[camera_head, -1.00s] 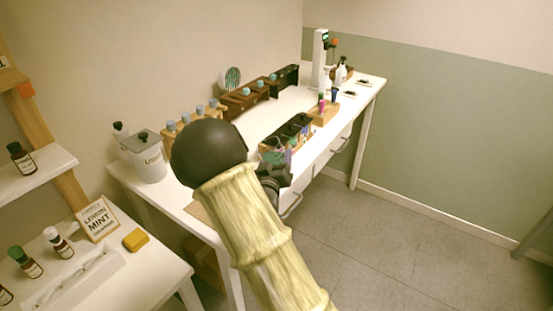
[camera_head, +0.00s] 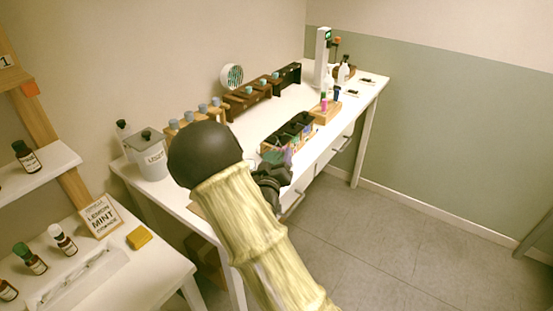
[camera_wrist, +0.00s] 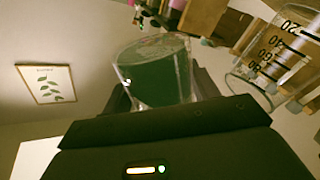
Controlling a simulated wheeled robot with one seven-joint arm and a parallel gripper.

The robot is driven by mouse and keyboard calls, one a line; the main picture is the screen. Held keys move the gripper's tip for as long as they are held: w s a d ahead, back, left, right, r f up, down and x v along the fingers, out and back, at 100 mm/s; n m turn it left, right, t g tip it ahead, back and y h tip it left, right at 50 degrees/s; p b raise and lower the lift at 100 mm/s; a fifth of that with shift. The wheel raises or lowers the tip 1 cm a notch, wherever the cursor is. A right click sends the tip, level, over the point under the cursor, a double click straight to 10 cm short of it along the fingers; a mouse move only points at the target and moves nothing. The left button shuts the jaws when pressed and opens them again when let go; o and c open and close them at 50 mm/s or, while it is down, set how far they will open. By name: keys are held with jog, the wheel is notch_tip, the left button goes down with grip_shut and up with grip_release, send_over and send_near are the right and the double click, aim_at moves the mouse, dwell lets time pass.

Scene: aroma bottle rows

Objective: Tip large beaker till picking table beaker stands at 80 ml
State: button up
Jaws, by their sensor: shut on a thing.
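In the wrist view a clear beaker with dark green liquid, the large beaker (camera_wrist: 162,78), sits between the fingers of my gripper (camera_wrist: 165,96), which is shut on it. The wrist picture is turned nearly upside down. A clear beaker with black marks, the picking table beaker (camera_wrist: 270,62), stands to the right, apart from the held one in the picture. Its 20, 40, 60 and 80 marks show; I see no coloured liquid in it. In the head view my gripper (camera_head: 271,178) is at the white table's front edge, and my arm hides much there.
A small wooden stand (camera_head: 322,116) is farther right. The floor to the right is clear.

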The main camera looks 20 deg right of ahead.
jog(key=shift+w+a+r+n+p, duration=0.1)
jog(key=shift+a+r+n+p, duration=0.1)
jog(key=shift+r+n+p, duration=0.3)
jog(key=shift+w+a+r+n+p, duration=0.1)
jog(key=shift+a+r+n+p, duration=0.2)
jog(key=shift+p, duration=0.35)
dwell(0.8)
jog(key=shift+f+n+p, duration=0.25)
jog(key=shift+n+p, duration=0.15)
jog(key=shift+n, duration=0.4)
jog(key=shift+f+n+t+p, duration=0.25)
jog(key=shift+n+t+p, duration=0.2)
jog(key=shift+n, duration=0.65)
jog(key=shift+f+b, duration=0.1)
jog(key=shift+b, duration=0.2)
jog(key=shift+r+n+y+p, duration=0.3)
jog(key=shift+r+n+p, duration=0.25)
jog(key=shift+n, duration=0.35)
dwell(2.3)
jog(key=shift+f, duration=0.1)
dwell(0.6)
